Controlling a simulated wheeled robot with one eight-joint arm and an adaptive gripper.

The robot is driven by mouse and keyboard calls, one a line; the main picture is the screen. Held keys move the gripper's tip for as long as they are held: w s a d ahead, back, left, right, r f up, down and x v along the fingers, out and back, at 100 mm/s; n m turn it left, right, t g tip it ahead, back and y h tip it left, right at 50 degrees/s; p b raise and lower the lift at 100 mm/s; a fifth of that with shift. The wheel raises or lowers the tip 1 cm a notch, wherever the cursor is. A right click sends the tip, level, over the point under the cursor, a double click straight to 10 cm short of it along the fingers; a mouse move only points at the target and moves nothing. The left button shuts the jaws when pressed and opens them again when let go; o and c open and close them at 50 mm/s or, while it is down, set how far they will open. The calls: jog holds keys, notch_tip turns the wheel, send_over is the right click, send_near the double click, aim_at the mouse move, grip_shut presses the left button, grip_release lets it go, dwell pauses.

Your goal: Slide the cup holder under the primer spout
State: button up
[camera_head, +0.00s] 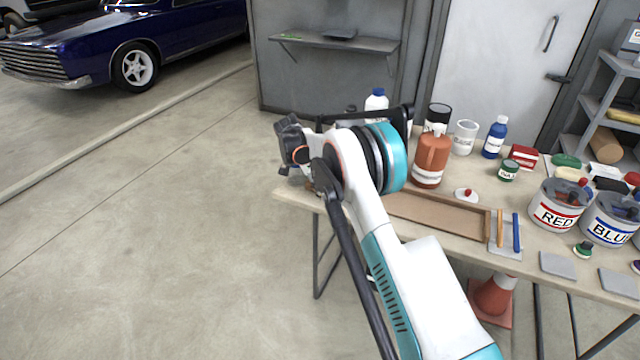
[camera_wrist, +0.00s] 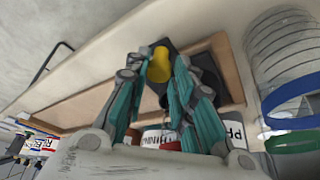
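In the wrist view, my gripper (camera_wrist: 160,67) has its two teal fingers apart, one on each side of a yellow rounded piece (camera_wrist: 159,64). Whether the fingertips press on it is unclear. A dark grey piece (camera_wrist: 207,72) lies behind and to the right of it, over the wooden tabletop; it may be part of the cup holder, but I cannot tell. A white container with a label starting "PR" (camera_wrist: 236,130) shows at the lower right. In the head view my arm hides the gripper, the cup holder and the spout.
An orange-brown jug (camera_head: 431,158), a wooden tray (camera_head: 440,214), and the RED (camera_head: 555,214) and BLUE (camera_head: 607,228) paint cans stand on the table. A ribbed clear container (camera_wrist: 285,55) is close on the right in the wrist view. Floor left of the table is clear.

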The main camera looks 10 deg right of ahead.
jog(key=shift+o, duration=1.4)
jog(key=shift+w+a, duration=0.15)
jog(key=shift+a, duration=0.2)
jog(key=shift+d, duration=0.1)
jog(key=v, duration=1.2)
jog(key=shift+d, duration=0.15)
